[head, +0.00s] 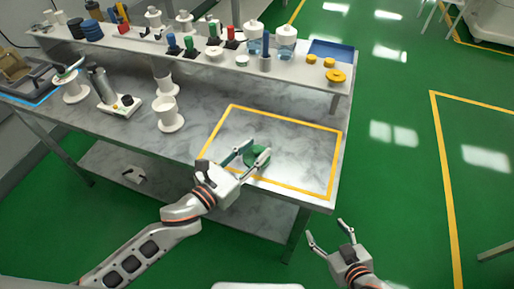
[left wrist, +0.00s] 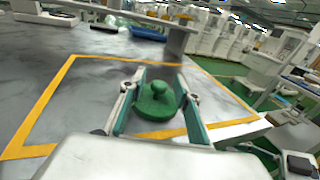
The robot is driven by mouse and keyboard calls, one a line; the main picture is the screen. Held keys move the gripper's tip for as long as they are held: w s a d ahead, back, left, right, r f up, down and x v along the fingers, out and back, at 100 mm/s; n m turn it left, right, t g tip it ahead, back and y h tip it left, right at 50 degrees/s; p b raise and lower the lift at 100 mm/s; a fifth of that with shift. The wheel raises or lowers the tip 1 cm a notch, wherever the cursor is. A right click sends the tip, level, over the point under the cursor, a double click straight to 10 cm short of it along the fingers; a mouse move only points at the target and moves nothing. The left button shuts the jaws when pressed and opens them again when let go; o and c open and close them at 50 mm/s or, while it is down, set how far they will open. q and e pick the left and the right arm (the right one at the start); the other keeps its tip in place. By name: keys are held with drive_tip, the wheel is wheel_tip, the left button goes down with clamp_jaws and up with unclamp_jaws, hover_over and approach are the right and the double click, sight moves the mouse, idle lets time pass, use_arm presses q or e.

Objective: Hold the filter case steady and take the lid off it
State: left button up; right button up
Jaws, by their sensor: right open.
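The filter case (left wrist: 158,108) is a round green piece with a round knob on top in the left wrist view. It sits upright on the grey marbled table, inside the yellow outline. In the head view the case (head: 256,161) is partly covered by my left gripper (head: 258,149). In the left wrist view my left gripper (left wrist: 162,78) has one finger along each side of the case, with no clear gap. The lid's seam cannot be made out. My right gripper (head: 328,232) is open and empty, off the table's front edge, over the green floor.
The yellow outline (head: 286,119) encloses clear table around the case. A raised shelf (head: 205,61) behind it carries bottles, coloured pieces and yellow discs (head: 336,76). White stands (head: 168,114) and a white device (head: 119,106) stand to the left.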

use_arm(q)
drive_tip(key=b+v, duration=0.1)
drive_tip(key=v, duration=0.9)
drive_tip(key=shift+s+a, duration=0.25)
